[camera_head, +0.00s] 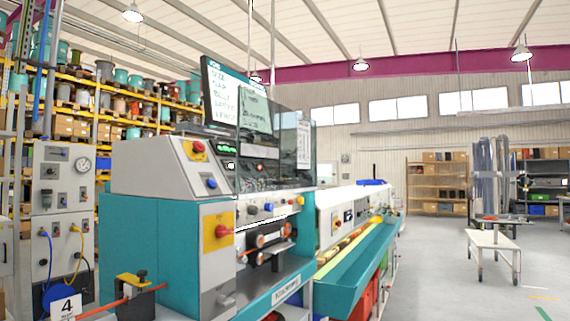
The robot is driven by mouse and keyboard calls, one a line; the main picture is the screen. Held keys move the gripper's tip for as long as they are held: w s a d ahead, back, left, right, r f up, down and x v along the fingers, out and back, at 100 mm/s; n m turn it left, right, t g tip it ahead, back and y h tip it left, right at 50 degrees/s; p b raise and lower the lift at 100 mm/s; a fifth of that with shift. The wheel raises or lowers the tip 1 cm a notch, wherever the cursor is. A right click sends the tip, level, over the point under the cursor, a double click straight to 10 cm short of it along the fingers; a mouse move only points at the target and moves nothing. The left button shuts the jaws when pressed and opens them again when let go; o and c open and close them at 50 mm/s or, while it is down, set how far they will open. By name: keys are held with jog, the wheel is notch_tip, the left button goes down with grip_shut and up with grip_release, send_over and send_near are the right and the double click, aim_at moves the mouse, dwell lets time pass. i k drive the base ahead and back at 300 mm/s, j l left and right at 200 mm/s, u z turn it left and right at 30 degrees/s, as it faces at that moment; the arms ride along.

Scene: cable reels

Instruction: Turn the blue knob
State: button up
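A blue knob (211,183) sits on the grey sloped side panel of the teal and grey machine (150,235), below a red button on a yellow plate (197,147). A smaller blue knob (268,207) shows on the machine's front strip, beside a dark knob (252,209). I cannot tell which blue knob the task names. My gripper is not in view.
A red switch on a yellow plate (222,231) is on the machine's end face. An orange cable runs through a yellow guide (132,280) at lower left. A grey control cabinet (62,180) stands left. A white cart (492,240) stands right, with open floor (440,285) before it.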

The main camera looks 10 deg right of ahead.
aim_at(268, 207)
jog(key=u, duration=2)
jog(key=k+l, duration=0.5)
jog(key=k+l+z, duration=0.1)
jog(key=z, duration=1.6)
